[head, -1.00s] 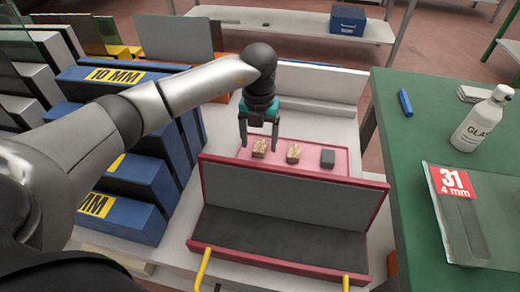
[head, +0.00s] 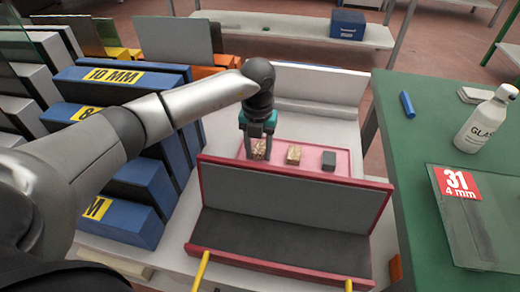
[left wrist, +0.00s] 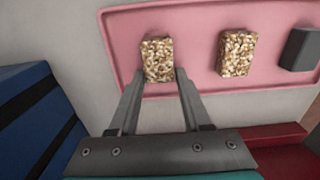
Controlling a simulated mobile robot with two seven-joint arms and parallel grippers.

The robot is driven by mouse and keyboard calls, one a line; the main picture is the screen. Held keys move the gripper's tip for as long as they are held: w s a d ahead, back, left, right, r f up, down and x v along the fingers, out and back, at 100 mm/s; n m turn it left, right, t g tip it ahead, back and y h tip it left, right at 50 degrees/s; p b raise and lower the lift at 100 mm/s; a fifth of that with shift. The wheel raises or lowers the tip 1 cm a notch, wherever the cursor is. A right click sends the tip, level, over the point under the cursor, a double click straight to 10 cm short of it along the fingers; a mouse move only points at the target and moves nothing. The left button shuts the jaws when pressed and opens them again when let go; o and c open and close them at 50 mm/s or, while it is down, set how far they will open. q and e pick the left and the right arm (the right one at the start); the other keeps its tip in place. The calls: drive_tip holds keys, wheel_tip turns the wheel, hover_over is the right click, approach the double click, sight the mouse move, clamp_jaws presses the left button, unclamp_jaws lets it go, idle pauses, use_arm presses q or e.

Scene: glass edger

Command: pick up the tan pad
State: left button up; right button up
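Two tan speckled pads lie on a pink tray (head: 312,168), which also shows in the left wrist view (left wrist: 198,48). The left tan pad (head: 259,150) shows in the left wrist view (left wrist: 157,60), and the other tan pad (head: 293,155) lies to its right (left wrist: 236,53). My left gripper (head: 257,154) is open, pointing down at the left tan pad. In the left wrist view its fingertips (left wrist: 160,77) lie either side of that pad's near end. Whether they touch it I cannot tell. My right gripper is not in view.
A dark grey block (head: 329,161) lies at the tray's right. A red-edged open case (head: 290,208) stands in front of the tray. Blue racks (head: 125,178) stand at left.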

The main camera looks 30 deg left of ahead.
use_arm(q)
clamp_jaws()
drive_tip(key=shift+r, duration=0.1)
idle(0.3)
